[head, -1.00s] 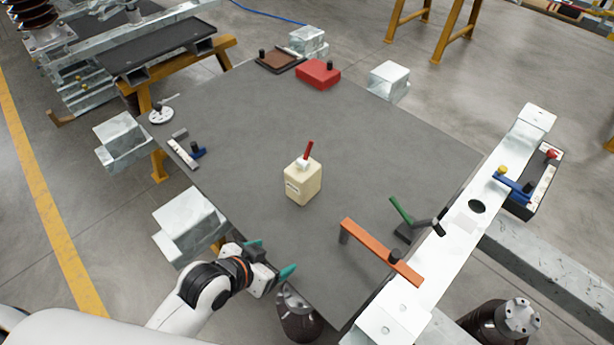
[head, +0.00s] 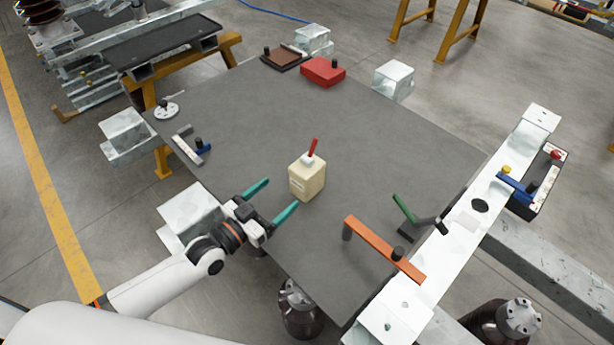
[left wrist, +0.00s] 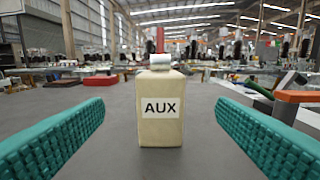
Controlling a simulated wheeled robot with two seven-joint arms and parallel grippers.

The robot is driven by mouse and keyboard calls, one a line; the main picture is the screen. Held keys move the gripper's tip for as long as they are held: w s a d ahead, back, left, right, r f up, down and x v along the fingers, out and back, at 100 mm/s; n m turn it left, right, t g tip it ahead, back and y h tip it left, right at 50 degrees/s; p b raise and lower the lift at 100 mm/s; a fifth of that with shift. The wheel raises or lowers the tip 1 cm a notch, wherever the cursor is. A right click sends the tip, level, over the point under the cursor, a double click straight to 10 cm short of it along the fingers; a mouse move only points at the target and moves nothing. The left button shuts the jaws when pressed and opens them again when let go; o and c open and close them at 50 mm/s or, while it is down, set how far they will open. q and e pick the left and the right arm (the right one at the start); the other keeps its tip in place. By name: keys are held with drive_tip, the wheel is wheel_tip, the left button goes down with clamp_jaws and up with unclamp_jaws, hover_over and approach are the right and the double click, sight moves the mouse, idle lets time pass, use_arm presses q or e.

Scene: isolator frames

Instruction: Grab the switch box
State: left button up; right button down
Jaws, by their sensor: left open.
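The switch box (head: 307,178) is a cream box with a white top piece and a red lever, standing upright on the grey table. In the left wrist view the fingers of the left gripper (left wrist: 158,138) lie to either side of the box, which is still beyond the fingertips and not touched. My right gripper is not in view.
The grey table (head: 225,115) is clear around the box. An orange handle bar (head: 383,248) and a green-handled lever (head: 405,209) are to its right. A red block (head: 323,72) and a brown tray (head: 284,59) sit at the far edge.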

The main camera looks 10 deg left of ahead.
sight(307, 170)
use_arm(q)
drive_tip(key=p+x, duration=0.1)
drive_tip(key=x, duration=1)
drive_tip(key=shift+w+d+f, duration=0.1)
drive_tip(key=shift+w+f, duration=0.05)
drive_tip(key=c, duration=1.4)
